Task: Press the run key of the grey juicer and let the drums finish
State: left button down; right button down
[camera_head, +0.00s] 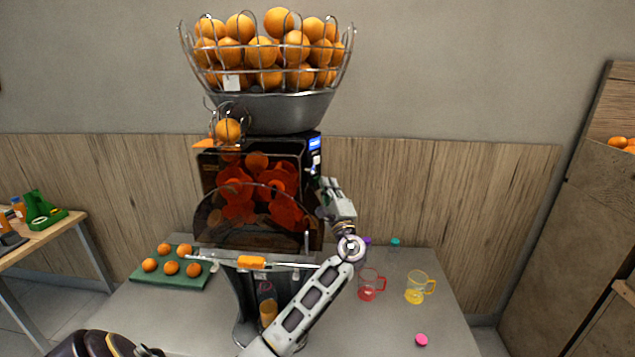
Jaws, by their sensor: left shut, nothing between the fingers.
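The grey juicer (208,215) stands on the table, with a dark front and orange drums (245,190) behind a clear cover. A blue-lit panel (315,143) is at the upper right edge of its front, with small pale marks below it. The run key is too small to make out. My left gripper (325,188) is shut and empty, close to the juicer's right edge and a little below the panel. I cannot tell whether it touches the juicer. My right gripper is not in view.
A wire basket of oranges (266,55) tops the juicer. A green tray (145,278) with several oranges lies left on the grey table (395,330). A red mug (370,283), a yellow mug (416,287) and a pink cap (421,340) are on the right.

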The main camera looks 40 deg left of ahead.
pick_arm(q)
jog(key=shift+a+r, duration=0.1)
jog(key=shift+a, duration=0.5)
dwell(1.8)
jog(key=shift+s+d+f+b, duration=0.15)
jog(key=shift+d+f+b, duration=0.2)
jog(key=shift+b, duration=0.2)
jog(key=shift+d, duration=0.25)
jog(key=shift+d+r+b, duration=0.2)
jog(key=shift+d+b, duration=0.45)
jog(key=shift+d, duration=1.85)
